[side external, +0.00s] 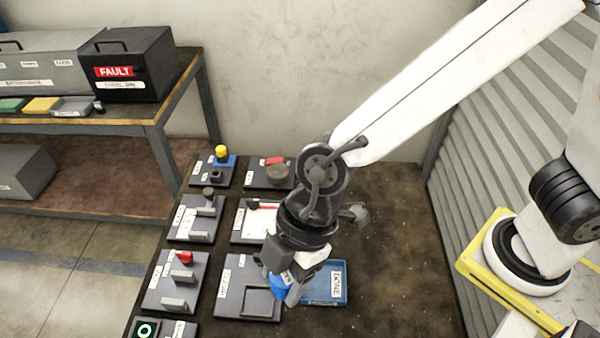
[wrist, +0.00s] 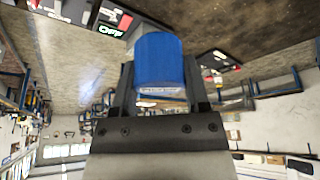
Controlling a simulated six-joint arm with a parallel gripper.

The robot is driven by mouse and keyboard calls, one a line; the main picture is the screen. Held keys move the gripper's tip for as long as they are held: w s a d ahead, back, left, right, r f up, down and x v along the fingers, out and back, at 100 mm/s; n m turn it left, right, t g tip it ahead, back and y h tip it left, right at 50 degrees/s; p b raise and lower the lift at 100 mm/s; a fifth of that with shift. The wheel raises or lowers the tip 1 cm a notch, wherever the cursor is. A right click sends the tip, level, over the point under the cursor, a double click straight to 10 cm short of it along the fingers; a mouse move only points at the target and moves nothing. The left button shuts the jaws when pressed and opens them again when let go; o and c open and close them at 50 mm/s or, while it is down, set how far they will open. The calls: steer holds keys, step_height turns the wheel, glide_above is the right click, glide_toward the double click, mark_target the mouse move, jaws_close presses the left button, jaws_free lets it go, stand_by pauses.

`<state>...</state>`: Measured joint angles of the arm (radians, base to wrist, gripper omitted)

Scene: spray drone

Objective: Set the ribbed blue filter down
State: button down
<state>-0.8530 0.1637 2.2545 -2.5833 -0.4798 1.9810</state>
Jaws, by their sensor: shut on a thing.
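The blue filter (side external: 277,286) is a short upright-looking cylinder with a white label. My gripper (side external: 286,291) is shut on it and points down over the front part of the dark bench. In the wrist view the blue filter (wrist: 159,58) sits between the two dark fingers of my gripper (wrist: 160,80). In the side view my gripper partly hides the filter, and I cannot tell how far its underside is from the surface. A dark plate with a raised square frame (side external: 262,316) lies just left of and below it. A blue tray with a white label (side external: 338,297) lies just to its right.
Several dark plates with fixtures stand in two columns on the left of the bench, including one with a red part (side external: 184,257) and one with a yellow knob (side external: 221,153). The bench's right side (side external: 400,260) is clear. A black FAULT box (side external: 125,70) stands on another table.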

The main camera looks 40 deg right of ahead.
steer(key=w+d+f+n+g, duration=0.2)
steer(key=w+d+f+n, duration=0.2)
steer(key=d+f+n, duration=0.45)
steer(key=n+g+h, duration=0.2)
steer(key=n, duration=0.1)
glide_above(324, 290)
steer(key=w, duration=0.1)
step_height(324, 290, down, 8)
steer(key=shift+d+f, duration=0.2)
steer(key=shift+d, duration=0.25)
steer(key=shift+f, duration=0.1)
steer(key=shift+f, duration=2.05)
steer(key=shift+f, duration=1.8)
steer(key=shift+f, duration=0.1)
